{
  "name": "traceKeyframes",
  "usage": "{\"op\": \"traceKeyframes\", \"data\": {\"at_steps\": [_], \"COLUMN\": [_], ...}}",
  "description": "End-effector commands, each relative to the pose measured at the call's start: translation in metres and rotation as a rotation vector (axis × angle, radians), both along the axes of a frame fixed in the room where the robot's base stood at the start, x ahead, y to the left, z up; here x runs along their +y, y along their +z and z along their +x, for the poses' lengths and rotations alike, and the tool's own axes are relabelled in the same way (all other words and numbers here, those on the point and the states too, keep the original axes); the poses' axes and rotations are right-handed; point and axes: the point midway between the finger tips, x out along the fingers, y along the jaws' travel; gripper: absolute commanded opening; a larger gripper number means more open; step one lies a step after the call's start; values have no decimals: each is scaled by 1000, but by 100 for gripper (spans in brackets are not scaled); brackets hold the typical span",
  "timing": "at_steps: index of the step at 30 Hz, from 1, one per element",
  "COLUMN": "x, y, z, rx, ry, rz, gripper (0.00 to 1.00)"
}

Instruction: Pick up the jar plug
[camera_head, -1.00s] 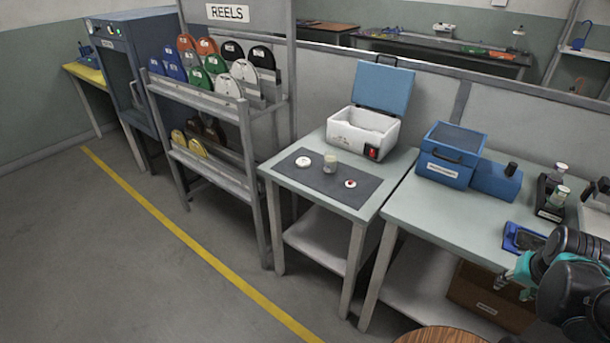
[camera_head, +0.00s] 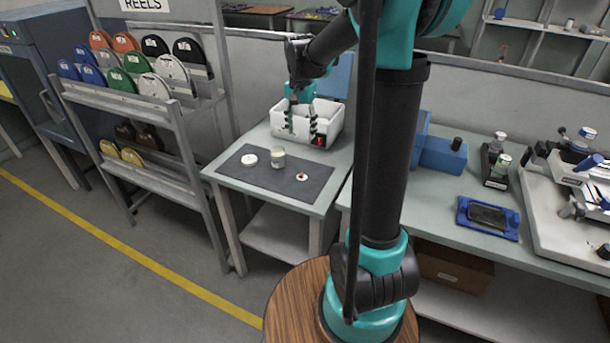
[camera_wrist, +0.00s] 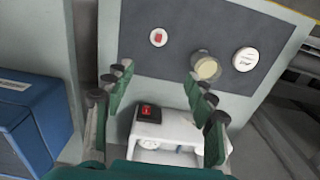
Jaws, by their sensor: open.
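On a dark mat (camera_head: 262,188) lie a larger white disc (camera_head: 249,160), an upright small jar (camera_head: 278,158) with a pale top, and a smaller white disc with a red centre (camera_head: 302,176). I cannot tell for sure which disc is the jar plug. In the wrist view the red-centred disc (camera_wrist: 158,37), the jar (camera_wrist: 206,66) and the larger disc (camera_wrist: 245,59) lie beyond the fingertips. My gripper (camera_head: 302,136) is open and empty, in front of the white box. In the wrist view its fingers (camera_wrist: 158,82) stand wide apart, touching none of these things.
An open white box (camera_head: 336,118) with a red switch and a blue lid stands behind the mat. A blue case (camera_head: 440,155) is on the right-hand table, with a blue tray (camera_head: 488,217) and small bottles. A reel rack (camera_head: 150,120) stands left. The mat's front is clear.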

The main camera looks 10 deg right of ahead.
Motion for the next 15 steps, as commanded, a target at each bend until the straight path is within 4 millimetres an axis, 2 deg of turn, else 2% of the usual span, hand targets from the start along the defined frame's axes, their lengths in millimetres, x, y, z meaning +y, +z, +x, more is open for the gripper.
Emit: {"op": "traceKeyframes", "data": {"at_steps": [9, 15], "x": [0, 0], "y": [-62, -96], "z": [0, -1], "rx": [-1, -1], "ry": [1, 2], "rz": [0, 0], "gripper": [56, 56]}}
